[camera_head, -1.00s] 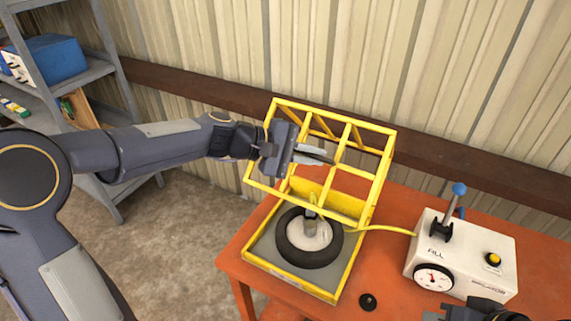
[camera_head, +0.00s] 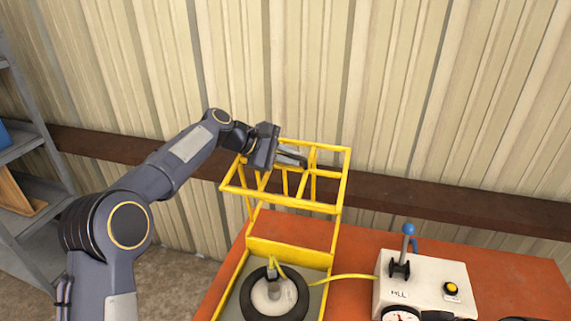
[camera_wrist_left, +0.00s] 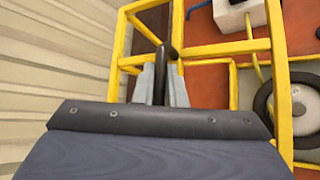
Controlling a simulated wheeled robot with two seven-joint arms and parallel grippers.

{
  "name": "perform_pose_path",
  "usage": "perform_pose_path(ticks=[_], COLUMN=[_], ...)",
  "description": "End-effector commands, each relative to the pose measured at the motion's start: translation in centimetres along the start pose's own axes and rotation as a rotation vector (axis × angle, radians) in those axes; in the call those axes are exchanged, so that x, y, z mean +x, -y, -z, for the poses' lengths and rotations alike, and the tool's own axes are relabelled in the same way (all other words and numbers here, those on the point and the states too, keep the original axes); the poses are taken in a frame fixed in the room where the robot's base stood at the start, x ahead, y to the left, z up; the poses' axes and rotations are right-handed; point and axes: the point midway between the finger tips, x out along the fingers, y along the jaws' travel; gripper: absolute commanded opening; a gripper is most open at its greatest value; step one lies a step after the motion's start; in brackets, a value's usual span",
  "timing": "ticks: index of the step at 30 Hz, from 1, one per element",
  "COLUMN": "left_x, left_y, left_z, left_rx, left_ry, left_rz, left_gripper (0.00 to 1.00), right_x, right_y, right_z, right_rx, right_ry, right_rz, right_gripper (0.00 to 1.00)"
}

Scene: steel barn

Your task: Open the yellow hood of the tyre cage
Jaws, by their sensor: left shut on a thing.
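The yellow hood (camera_head: 285,201) of the tyre cage is an open frame of bars. It is swung up, standing well above the base at the back, and it also shows in the wrist view (camera_wrist_left: 225,49). My left gripper (camera_head: 293,157) is at the hood's raised end, shut on its dark handle (camera_wrist_left: 166,52). The cage base (camera_head: 290,254) sits on the orange table, with a black tyre (camera_head: 247,302) lying flat in it. The tyre's near edge is cut off by the frame.
A white control box (camera_head: 425,283) with a blue-knobbed lever stands right of the cage, joined by a yellow hose (camera_head: 350,276). The corrugated wall (camera_head: 420,100) is close behind the hood. A grey shelf (camera_head: 30,140) stands at the left.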

Motion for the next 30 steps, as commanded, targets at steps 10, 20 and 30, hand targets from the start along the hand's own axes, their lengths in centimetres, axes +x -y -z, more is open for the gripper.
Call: perform_pose_path(ticks=[10, 20, 30], left_x=[0.52, 0.51, 0.07], left_y=[-0.73, -0.74, -0.75], left_z=[0.57, 0.55, 0.59], left_rx=[0.000, 0.000, 0.001], left_ry=[0.000, 0.001, 0.000], left_rz=[0.001, 0.001, -0.001], left_gripper=[0.00, 0.16, 0.20], right_x=[-0.05, -0.05, 0.10], right_y=[0.02, 0.02, -0.05], right_z=[0.03, 0.03, -0.05], right_rx=[0.000, 0.000, 0.000], right_ry=[0.000, 0.000, 0.000], right_rz=[0.000, 0.000, 0.000], right_gripper=[0.00, 0.00, 0.00])
